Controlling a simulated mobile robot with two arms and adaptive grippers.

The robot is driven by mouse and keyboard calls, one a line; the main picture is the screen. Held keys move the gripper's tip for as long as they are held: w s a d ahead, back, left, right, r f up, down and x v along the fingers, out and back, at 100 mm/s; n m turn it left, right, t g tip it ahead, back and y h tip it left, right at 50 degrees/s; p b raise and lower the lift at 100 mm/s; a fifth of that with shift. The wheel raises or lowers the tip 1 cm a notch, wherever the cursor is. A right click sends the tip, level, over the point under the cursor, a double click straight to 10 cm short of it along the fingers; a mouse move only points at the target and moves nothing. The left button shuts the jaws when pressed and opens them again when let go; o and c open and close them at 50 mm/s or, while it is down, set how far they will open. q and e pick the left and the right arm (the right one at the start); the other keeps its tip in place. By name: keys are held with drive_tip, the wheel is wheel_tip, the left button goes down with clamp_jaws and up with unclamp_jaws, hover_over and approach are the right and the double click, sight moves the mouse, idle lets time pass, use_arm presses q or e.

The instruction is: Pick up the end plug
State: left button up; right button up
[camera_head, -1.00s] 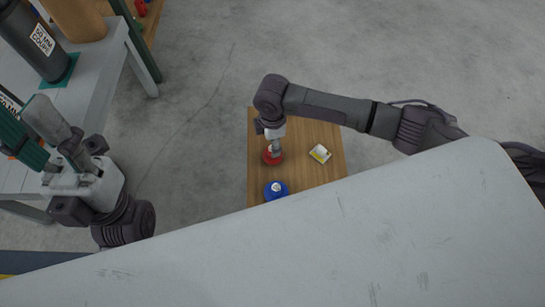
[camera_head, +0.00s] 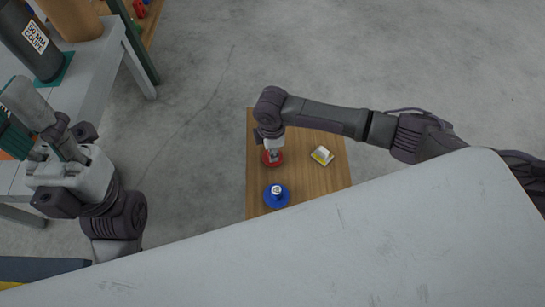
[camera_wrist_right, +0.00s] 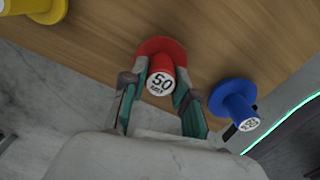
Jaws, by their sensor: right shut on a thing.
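A red end plug (camera_head: 273,160) with a round flange stands on the small wooden table. My right gripper (camera_head: 273,151) is over it from above. In the right wrist view the jaws (camera_wrist_right: 160,85) are shut on the red plug's (camera_wrist_right: 160,65) stem, one finger on each side, and its "50" label faces the camera. The flange appears to rest on the wood. My left gripper (camera_head: 30,125) is at the left edge of the head view, away from the plugs; its fingers are partly cut off and I cannot tell their state.
A blue plug (camera_head: 276,195) stands near the red one and shows close beside the right finger in the wrist view (camera_wrist_right: 235,103). A grey bench (camera_head: 85,85) with a dark cylinder (camera_head: 30,40) stands at left.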

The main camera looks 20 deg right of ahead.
clamp_jaws()
